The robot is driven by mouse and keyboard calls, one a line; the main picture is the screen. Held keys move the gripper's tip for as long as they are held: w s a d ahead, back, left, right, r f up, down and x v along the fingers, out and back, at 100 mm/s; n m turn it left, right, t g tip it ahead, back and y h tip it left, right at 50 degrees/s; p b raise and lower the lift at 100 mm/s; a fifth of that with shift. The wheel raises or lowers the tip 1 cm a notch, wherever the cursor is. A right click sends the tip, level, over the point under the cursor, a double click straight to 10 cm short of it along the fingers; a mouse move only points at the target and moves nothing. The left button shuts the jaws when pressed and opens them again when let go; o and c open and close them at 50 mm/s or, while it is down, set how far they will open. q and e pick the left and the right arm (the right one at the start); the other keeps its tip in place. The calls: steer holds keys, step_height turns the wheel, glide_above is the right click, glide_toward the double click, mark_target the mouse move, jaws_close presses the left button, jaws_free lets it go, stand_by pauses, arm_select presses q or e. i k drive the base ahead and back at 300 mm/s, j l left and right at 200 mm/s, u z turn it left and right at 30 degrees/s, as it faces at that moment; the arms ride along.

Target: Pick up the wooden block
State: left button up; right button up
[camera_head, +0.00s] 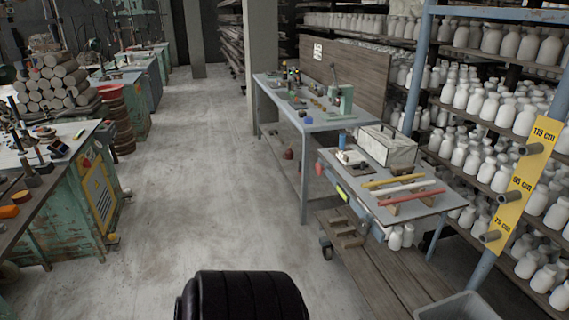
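I cannot single out one wooden block for sure. Brown wooden pieces (404,207) lie under the coloured bars on the near grey table (440,203) at the right. More brown wooden pieces (343,228) lie low down beneath that table's left end. Small brown items (318,103) also lie on the blue-grey workbench (335,123) behind it, too small to tell apart. Neither of my grippers is in view.
A grey-white box (387,147) and red, white and yellow bars stand on the near table. Shelves of white bottles (490,101) line the right. A grey bin (462,308) is at the bottom right. Green machine benches (65,200) line the left. The middle floor (210,195) is clear.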

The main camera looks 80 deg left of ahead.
mark_target(341, 219)
steer(key=i+j+u, duration=0.1)
steer(key=u, duration=0.3)
steer(key=i+j+u, duration=0.1)
steer(key=u, duration=0.3)
steer(key=i+j+u, duration=0.1)
steer(key=u, duration=0.3)
steer(key=i+j+u, duration=0.15)
steer(key=u, duration=0.25)
steer(key=i+u, duration=0.1)
steer(key=u, duration=0.3)
steer(key=i, duration=0.15)
steer(key=z, duration=3.35)
steer(key=u, duration=3.4)
